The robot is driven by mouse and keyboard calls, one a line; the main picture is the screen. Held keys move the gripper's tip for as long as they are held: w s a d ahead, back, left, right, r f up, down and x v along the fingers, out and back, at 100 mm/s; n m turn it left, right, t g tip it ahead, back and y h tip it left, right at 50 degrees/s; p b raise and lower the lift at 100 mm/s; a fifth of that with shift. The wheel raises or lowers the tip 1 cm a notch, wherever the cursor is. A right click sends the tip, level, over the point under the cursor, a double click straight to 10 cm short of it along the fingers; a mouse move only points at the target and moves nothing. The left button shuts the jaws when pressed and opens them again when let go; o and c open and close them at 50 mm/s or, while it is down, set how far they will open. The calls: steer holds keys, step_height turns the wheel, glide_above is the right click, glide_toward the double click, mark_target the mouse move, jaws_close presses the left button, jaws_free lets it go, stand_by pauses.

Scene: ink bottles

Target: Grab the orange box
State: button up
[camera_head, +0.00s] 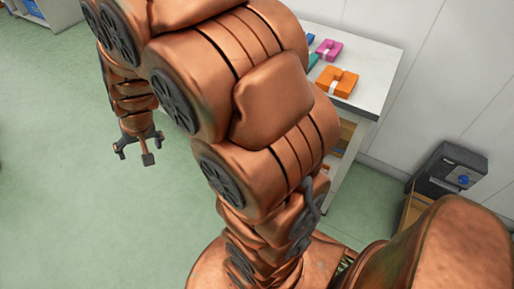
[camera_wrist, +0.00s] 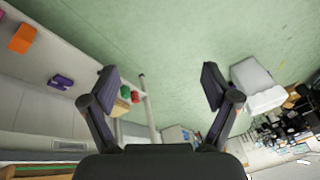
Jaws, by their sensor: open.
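The orange box (camera_head: 337,82) lies on the white top of a cabinet (camera_head: 366,98), near its front edge, with a pale band across it. In the wrist view an orange block (camera_wrist: 22,39), probably the same box, sits at the upper left. My gripper (camera_head: 138,150) hangs over the green floor at the left in the head view, well apart from the box. In the wrist view my gripper (camera_wrist: 160,88) has its two fingers spread wide with nothing between them.
A pink item (camera_head: 328,49) and partly hidden blue and teal items lie behind the orange box. My arm covers part of the cabinet. A black device (camera_head: 449,168) stands by the wall at right. The floor (camera_head: 60,190) at left is clear.

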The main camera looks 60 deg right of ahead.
steer(key=w+d+f+m+t+h+b, duration=0.1)
steer(key=w+d+f+m+h+b, duration=0.1)
steer(key=w+d+f+b, duration=0.4)
steer(key=w+d+f+m+t+h+b, duration=0.1)
steer(key=w+d+f+m+h+b, duration=0.1)
steer(key=d+f, duration=0.7)
steer(key=w+d+f+m+h+b, duration=0.2)
steer(key=w+d+f+b, duration=0.2)
steer(key=d+f, duration=0.35)
steer(key=shift+s+d+f+m+g+h+b, duration=1.15)
steer(key=shift+s+d+f+b, duration=1.35)
steer(key=shift+d+f, duration=2.35)
steer(key=shift+s+d+f+m+g+h+b, duration=0.65)
steer(key=shift+s+d+f+h+b, duration=1.15)
steer(key=shift+d+f+b, duration=2.15)
steer(key=shift+s+d+f+m+g+h+b, duration=0.6)
steer(key=shift+s+d+f+m+h+b, duration=1.1)
steer(key=shift+d+f, duration=4)
steer(key=shift+s+d+r+n+y, duration=0.3)
steer(key=shift+s+d+r, duration=0.05)
steer(key=shift+d+r, duration=0.2)
steer(key=shift+s+d+r+n+y, duration=0.3)
steer(key=shift+d+r, duration=0.1)
steer(key=shift+r, duration=0.15)
steer(key=c, duration=1.2)
steer(key=shift+r, duration=0.1)
